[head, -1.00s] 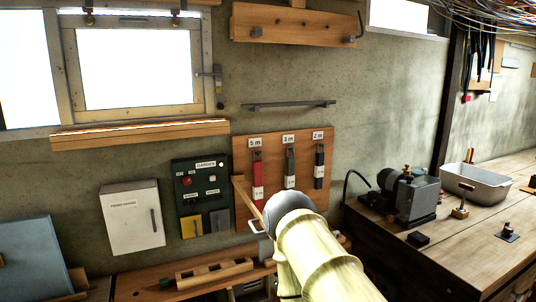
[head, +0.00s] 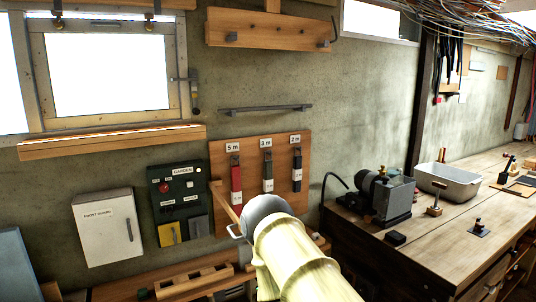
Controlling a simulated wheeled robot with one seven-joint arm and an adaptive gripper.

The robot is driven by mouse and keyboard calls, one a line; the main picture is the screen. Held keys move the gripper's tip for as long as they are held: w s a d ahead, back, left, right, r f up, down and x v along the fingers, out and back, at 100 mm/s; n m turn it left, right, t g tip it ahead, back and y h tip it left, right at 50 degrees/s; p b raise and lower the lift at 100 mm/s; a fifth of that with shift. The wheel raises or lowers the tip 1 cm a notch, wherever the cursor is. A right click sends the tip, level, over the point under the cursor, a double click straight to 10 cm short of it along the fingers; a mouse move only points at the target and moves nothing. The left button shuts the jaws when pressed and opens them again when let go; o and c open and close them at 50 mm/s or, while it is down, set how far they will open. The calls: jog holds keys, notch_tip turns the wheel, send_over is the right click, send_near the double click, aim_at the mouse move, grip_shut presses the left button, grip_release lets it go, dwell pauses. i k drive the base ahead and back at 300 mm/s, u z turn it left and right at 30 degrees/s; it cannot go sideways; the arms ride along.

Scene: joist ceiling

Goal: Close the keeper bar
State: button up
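A wooden board (head: 304,148) on the wall carries several straps labelled 5 m, 3 m and 2 m. A narrow wooden bar (head: 224,202) juts out from the board's left edge toward me and appears to be the keeper bar, swung away from the straps. Its near end reaches down to my arm. My yellow and grey arm covers the board's lower part. Only a small grey part of my gripper (head: 237,231) shows at the arm's left edge, near the bar's end. I cannot tell whether they touch, and the fingers are mostly hidden.
A green control panel (head: 180,175) and a white cabinet (head: 107,228) are on the wall to the left. A slotted wooden rack (head: 195,281) lies below them. A grey machine (head: 393,198) and a grey tub (head: 448,184) stand on the right bench. A metal rail (head: 265,109) is above the board.

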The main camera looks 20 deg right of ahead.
aim_at(212, 183)
jog(key=u, duration=0.55)
jog(key=k, duration=0.65)
jog(key=u, duration=0.85)
jog(key=i, duration=0.65)
jog(key=z, duration=0.5)
jog(key=i, duration=0.85)
jog(key=z, duration=0.9)
